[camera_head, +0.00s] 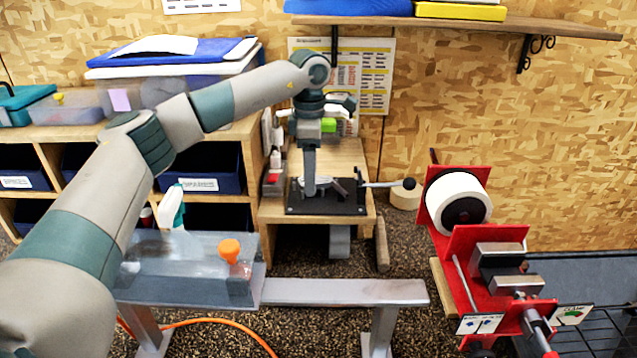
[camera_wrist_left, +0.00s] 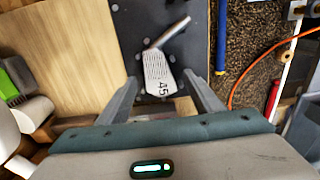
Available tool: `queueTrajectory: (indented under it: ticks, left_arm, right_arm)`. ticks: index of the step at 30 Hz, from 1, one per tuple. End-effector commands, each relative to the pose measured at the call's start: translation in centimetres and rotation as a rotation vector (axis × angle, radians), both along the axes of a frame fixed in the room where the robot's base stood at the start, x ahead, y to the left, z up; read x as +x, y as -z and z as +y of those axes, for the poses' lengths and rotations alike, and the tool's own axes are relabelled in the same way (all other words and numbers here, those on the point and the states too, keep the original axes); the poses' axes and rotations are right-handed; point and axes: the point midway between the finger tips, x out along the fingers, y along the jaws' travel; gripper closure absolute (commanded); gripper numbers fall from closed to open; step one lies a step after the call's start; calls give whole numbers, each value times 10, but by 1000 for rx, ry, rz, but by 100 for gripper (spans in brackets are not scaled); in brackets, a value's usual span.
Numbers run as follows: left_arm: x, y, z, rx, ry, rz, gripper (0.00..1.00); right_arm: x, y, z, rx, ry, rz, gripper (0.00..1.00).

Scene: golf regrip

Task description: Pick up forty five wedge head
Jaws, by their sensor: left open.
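The forty five wedge head (camera_wrist_left: 159,74), a grey metal club head with a grooved face marked "45" and a short hosel, lies on a dark plate (camera_wrist_left: 118,42) in the left wrist view. My left gripper (camera_wrist_left: 162,80) is open, with one finger on each side of the head's lower part, and I see no grip on it. In the head view the left gripper (camera_head: 310,188) points down over the black plate (camera_head: 325,208) on the wooden bench. It partly hides what lies there. My right gripper is not in view.
A lever with a black knob (camera_head: 408,184) sticks out right of the plate. Bottles (camera_head: 274,160) stand left of it. A red fixture with a white roll (camera_head: 458,200) stands to the right. A clear tray (camera_head: 185,272) and metal bench (camera_head: 345,292) are in front.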

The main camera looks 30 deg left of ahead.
Motion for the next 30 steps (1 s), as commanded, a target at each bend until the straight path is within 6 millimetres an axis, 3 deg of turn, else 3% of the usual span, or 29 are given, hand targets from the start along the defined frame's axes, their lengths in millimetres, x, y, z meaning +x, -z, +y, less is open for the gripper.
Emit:
queueTrajectory:
  ticks: [3,9,22,30]
  left_arm:
    - [0,0,0,0,0,0,40]
    - [0,0,0,0,0,0,84]
    - [1,-7,0,-1,0,-2,84]
    - [1,-41,-1,-1,0,-5,84]
  right_arm:
    - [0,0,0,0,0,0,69]
    - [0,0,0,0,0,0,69]
    - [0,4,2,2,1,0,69]
    - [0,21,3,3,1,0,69]
